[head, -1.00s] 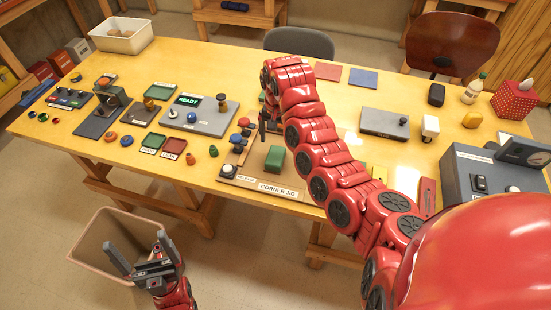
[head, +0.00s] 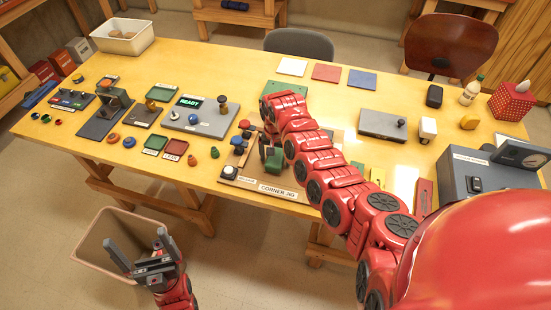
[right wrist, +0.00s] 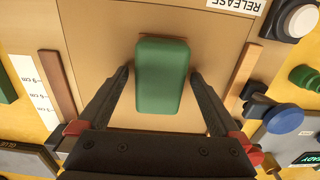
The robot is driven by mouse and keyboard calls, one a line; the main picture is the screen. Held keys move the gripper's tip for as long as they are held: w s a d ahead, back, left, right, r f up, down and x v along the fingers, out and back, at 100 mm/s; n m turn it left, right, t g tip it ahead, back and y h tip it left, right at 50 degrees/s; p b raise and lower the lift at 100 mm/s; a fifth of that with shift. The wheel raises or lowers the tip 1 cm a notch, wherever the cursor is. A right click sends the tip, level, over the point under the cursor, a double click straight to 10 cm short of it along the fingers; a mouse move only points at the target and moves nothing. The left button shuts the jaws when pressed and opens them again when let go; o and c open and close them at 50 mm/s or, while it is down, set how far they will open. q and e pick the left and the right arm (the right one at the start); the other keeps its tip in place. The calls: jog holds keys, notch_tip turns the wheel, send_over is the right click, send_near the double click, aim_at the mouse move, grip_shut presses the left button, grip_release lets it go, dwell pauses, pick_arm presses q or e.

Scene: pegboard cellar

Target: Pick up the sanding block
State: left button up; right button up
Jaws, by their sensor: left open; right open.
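The sanding block, which I take to be the green block (right wrist: 162,75), lies on the tan board of the corner jig (head: 240,181). In the head view the block (head: 274,161) is partly hidden by my right gripper. My right gripper (right wrist: 160,76) is open, with one finger on each side of the block and a visible gap on both sides. My left gripper (head: 135,243) is open and empty, in front of the table and over the bin.
A white button (right wrist: 302,20) beside a RELEASE label sits at the jig's edge. Wooden strips (right wrist: 59,82) flank the block. Blue and green knobs (right wrist: 284,119) stand near the jig. A grey plate (head: 383,124) lies to the right. A bin (head: 100,225) stands on the floor.

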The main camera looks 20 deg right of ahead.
aim_at(276, 157)
jog(key=c, duration=1.5)
jog(key=shift+o, duration=0.2)
jog(key=shift+r, duration=0.15)
jog(key=shift+r, duration=0.25)
notch_tip(276, 157, up, 7)
jog(key=b, duration=0.3)
jog(key=shift+f, duration=0.1)
jog(key=shift+r+p, duration=0.3)
jog(key=shift+r, duration=0.9)
